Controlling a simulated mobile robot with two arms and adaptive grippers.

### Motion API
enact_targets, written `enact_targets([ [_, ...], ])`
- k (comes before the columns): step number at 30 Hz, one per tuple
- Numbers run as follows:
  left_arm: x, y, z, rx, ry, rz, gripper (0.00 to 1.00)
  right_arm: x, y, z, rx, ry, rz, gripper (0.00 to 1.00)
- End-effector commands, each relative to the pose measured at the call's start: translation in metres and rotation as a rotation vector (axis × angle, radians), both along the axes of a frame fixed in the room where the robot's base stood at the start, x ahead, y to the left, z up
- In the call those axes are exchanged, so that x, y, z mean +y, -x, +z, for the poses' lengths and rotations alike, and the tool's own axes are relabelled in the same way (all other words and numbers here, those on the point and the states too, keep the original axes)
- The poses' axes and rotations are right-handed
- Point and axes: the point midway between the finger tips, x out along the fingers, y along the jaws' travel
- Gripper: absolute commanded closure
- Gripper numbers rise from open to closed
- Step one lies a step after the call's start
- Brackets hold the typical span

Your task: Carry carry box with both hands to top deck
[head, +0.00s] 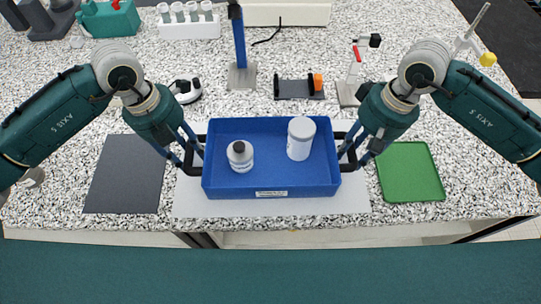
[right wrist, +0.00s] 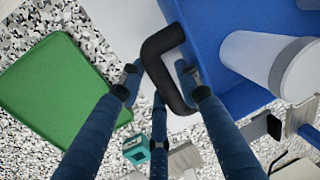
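The carry box (head: 270,192) is a blue open tray with a black handle at each end. It sits on a pale grey mat (head: 190,208) and holds a small white bottle (head: 240,157) and a larger white jar (head: 300,139). My left gripper (head: 193,156) is at the left handle, its fingers spread either side of it. My right gripper (head: 348,157) is at the right handle. In the right wrist view the black handle (right wrist: 160,70) lies between the spread fingers of that gripper (right wrist: 158,70), not clamped. I cannot pick out a top deck.
A dark grey mat (head: 125,175) lies left of the box, a green tray (head: 410,171) right. Behind stand a blue post (head: 239,45), a small black holder with an orange end (head: 298,88), a red-clipped stand (head: 354,70) and a white tube rack (head: 188,27). The bench's front edge is close.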

Motion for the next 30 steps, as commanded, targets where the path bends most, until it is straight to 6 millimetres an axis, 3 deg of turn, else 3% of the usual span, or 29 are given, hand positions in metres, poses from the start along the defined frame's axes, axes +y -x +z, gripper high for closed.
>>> enact_targets([
  [8, 0.000, 0.000, -0.001, 0.000, 0.000, 0.000, 0.64, 0.000, 0.000, -0.001, 0.000, 0.000, 0.000, 0.67],
  [13, 0.000, 0.000, -0.001, 0.000, 0.001, 0.000, 0.96, 0.000, 0.000, -0.001, 0.000, 0.000, 0.000, 0.99],
  [14, 0.000, 0.000, -0.001, 0.000, 0.001, 0.000, 1.00, 0.000, 0.000, -0.001, 0.000, 0.000, 0.000, 1.00],
  [30, -0.001, -0.001, 0.012, -0.002, 0.002, 0.000, 1.00, 0.001, 0.000, 0.011, -0.002, -0.001, 0.000, 1.00],
])
